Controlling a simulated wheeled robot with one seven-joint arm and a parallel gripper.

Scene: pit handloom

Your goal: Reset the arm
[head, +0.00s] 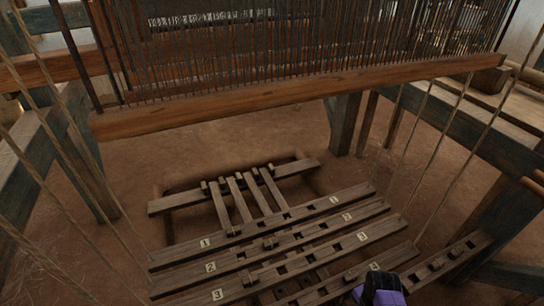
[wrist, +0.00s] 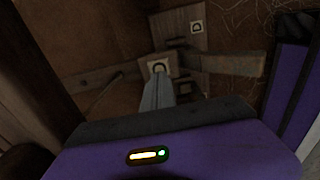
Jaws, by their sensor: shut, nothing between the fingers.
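My gripper (wrist: 158,88) shows in the wrist view with its grey fingers together, shut and empty. Its purple body with a lit indicator fills the lower part of that view. In the head view a purple and black part of my arm (head: 382,288) shows at the bottom edge, over the numbered bars, near the label 4. The fingers are not visible there.
Numbered wooden treadle bars (head: 320,233) lie low over the brown floor (head: 130,240). A wooden beam (head: 290,92) with hanging dark cords spans above them. Ropes (head: 484,140) hang at both sides. Dark posts (head: 345,122) and side rails (head: 470,128) frame the pit.

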